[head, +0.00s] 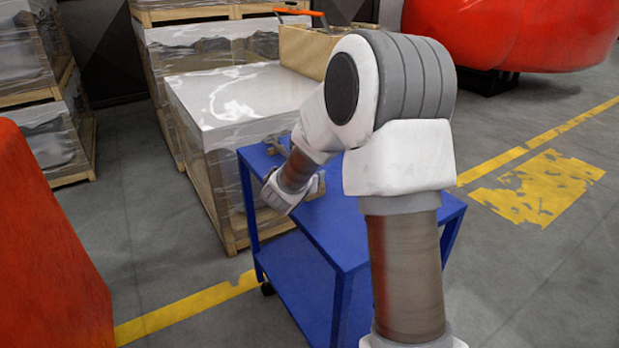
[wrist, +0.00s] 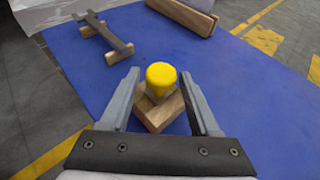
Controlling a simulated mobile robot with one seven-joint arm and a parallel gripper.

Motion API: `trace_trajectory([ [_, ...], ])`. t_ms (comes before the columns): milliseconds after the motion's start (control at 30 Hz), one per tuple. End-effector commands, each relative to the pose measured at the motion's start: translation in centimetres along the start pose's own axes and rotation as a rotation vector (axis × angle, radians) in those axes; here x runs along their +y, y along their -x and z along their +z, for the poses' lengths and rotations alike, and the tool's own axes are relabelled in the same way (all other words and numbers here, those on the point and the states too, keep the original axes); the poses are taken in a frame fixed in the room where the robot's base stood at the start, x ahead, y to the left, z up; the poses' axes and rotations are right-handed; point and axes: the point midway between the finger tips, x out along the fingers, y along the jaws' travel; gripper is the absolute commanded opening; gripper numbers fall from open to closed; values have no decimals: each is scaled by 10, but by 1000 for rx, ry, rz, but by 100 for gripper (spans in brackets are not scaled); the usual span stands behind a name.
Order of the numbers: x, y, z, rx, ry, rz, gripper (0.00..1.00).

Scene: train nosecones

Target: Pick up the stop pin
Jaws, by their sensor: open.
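The stop pin, which I take to be the piece with the yellow round top (wrist: 161,77), stands on a small wooden block (wrist: 157,110) in the wrist view. Its lower part is greyish and mostly hidden under the yellow top. My gripper (wrist: 160,92) is open, with one finger on each side of the pin and its block. I cannot tell whether the fingers touch anything. Both rest on the blue cart top (wrist: 75,62). In the head view my arm hides the pin, and the blue cart (head: 331,236) shows below it.
A grey metal tool (wrist: 104,35) lies on the cart at the far left in the wrist view, with a wooden block (wrist: 183,14) at the far edge. Wrapped crates (head: 235,105) stand close behind the cart. Large red bodies (head: 45,240) stand left and back right.

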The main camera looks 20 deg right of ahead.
Motion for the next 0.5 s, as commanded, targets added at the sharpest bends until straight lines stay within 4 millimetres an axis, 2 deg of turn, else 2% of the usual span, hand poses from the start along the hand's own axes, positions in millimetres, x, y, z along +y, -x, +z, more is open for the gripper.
trace_trajectory([
  [200,0,-1,1,0,0,1,63],
  [267,0,-1,1,0,0,1,54],
  [500,0,0,1,-1,0,1,11],
])
